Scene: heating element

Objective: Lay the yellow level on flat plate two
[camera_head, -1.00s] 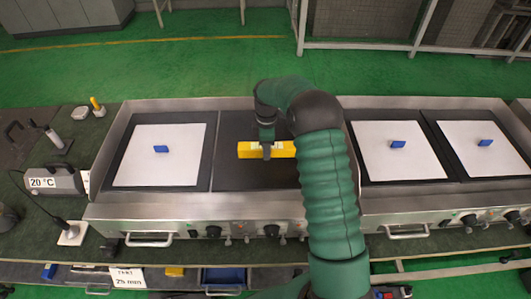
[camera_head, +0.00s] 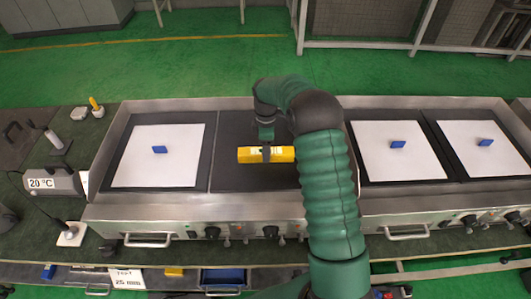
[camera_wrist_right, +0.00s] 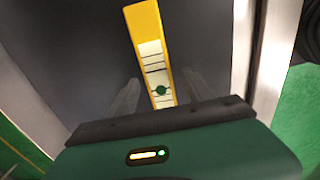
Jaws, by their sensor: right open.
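The yellow level (camera_head: 283,154) lies crosswise over the dark second plate (camera_head: 235,175) from the left, which has no white sheet. It appears to rest flat on that plate. My right gripper (camera_head: 266,152) is over the middle of the level from above. In the right wrist view the level (camera_wrist_right: 146,28) runs away from my gripper (camera_wrist_right: 160,95), with its pale scale and green dot between the two fingers. The fingers stand apart, with a gap on each side of the level. My right arm hides the right part of the plate. My left gripper is not in view.
White sheets with small blue blocks lie on the left plate (camera_head: 127,170) and the two right plates. A raised steel rim (camera_head: 240,208) with knobs and handles runs along the front. A 20 °C box (camera_head: 62,184) and small tools stand at the left.

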